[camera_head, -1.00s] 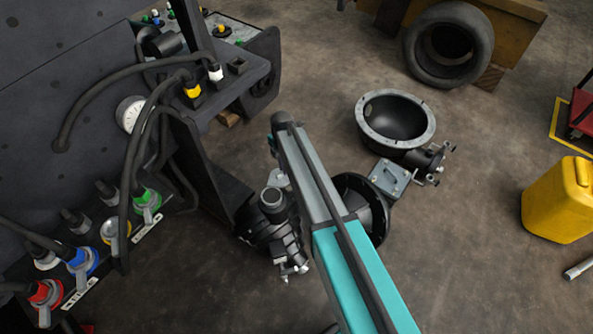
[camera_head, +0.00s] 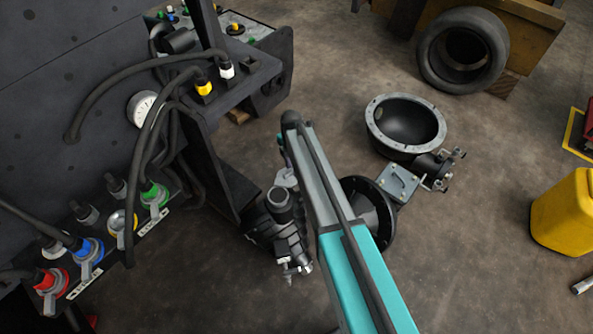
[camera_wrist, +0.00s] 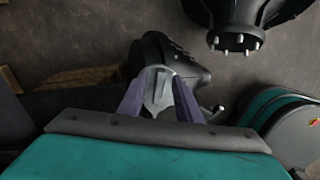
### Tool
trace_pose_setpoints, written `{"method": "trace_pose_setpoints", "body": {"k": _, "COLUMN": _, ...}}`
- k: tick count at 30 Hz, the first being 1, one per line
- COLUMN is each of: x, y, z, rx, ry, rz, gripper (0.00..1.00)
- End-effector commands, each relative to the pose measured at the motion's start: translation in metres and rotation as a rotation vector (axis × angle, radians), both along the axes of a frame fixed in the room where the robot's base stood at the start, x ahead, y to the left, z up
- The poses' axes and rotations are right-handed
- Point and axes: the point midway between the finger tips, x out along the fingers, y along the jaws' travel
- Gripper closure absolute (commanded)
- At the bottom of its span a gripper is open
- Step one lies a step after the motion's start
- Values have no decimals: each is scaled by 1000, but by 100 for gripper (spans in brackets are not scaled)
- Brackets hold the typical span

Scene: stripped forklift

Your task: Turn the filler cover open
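The filler cover, a light grey cap with a raised ridge (camera_wrist: 158,88), sits on a dark rounded housing (camera_wrist: 172,52) in the wrist view. My gripper (camera_wrist: 161,90) has its two purple fingers spread on either side of the ridge, with room between; whether either finger touches the cap is unclear. In the head view the light grey cap (camera_head: 286,178) shows beside the dark housing (camera_head: 283,220), next to my arm. My arm link hides most of my gripper there.
A dark flanged part (camera_head: 383,215) stands right of my arm, and a bowl-shaped housing (camera_head: 405,122) behind it. A dark panel with coloured hose couplings (camera_head: 85,250) is at left. A yellow canister (camera_head: 565,212) stands on the floor at right; open floor lies between.

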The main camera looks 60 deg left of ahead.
Motion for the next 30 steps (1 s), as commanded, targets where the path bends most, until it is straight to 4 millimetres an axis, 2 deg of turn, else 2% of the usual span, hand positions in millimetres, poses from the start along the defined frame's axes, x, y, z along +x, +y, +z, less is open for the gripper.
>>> {"method": "trace_pose_setpoints", "body": {"k": 5, "x": -1, "y": 0, "z": 5, "rx": 1, "ry": 1, "rz": 0, "gripper": 69}}
{"method": "trace_pose_setpoints", "body": {"k": 11, "x": 0, "y": 0, "z": 23, "rx": 1, "ry": 1, "rz": 0, "gripper": 69}}
{"method": "trace_pose_setpoints", "body": {"k": 30, "x": 2, "y": 0, "z": 121, "rx": 1, "ry": -1, "rz": 1, "gripper": 69}}
